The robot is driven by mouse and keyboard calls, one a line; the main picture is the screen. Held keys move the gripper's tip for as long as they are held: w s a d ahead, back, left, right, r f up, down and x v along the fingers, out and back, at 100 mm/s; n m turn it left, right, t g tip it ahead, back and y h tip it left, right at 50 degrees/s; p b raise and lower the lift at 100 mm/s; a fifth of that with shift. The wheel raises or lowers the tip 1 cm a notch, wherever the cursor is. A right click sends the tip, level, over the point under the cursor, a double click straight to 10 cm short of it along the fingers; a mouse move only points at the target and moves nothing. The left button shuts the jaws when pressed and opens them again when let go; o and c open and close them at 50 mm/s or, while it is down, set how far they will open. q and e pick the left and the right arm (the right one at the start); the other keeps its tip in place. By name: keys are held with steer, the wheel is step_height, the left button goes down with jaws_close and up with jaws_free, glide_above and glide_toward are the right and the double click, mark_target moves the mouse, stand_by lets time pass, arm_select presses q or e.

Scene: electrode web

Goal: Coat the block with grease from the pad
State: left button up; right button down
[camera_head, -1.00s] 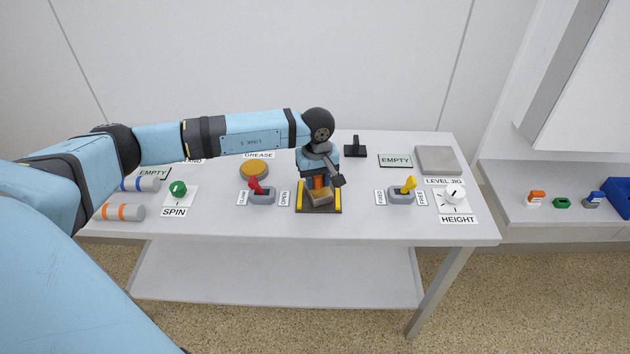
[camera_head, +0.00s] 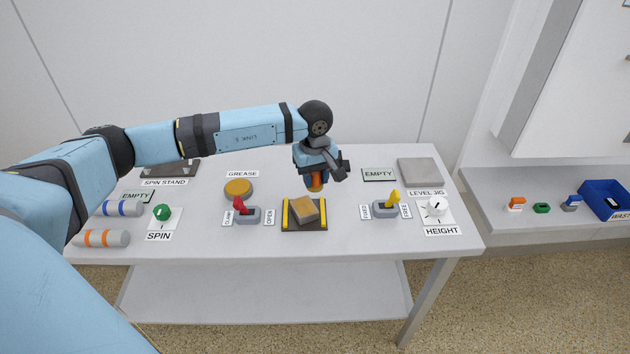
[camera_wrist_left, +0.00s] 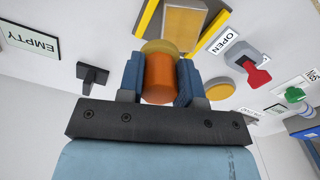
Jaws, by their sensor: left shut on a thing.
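The block (camera_head: 305,210) is a tan piece lying in a dark holder (camera_head: 318,226) with yellow strips on both sides. It also shows at the top of the wrist view (camera_wrist_left: 186,28). The pad (camera_head: 239,187) is a round orange-yellow disc by the GREASE label. My left gripper (camera_head: 317,180) is shut on an orange cylinder (camera_wrist_left: 159,76) with a yellowish rounded end. It holds the cylinder above and slightly behind the block, apparently clear of it. Whether grease is on the cylinder's end or on the block I cannot tell. My right gripper is out of view.
A red lever (camera_head: 240,206) stands between the CLAMP and OPEN labels. A yellow lever (camera_head: 393,198) stands right of the holder. A green SPIN knob (camera_head: 161,212) and striped cylinders (camera_head: 103,238) are at left. A grey plate (camera_head: 421,170) and a HEIGHT dial (camera_head: 434,206) are at right.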

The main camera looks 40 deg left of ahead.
arm_select(q)
steer(key=shift+r+p, duration=0.3)
steer(key=shift+r, duration=0.85)
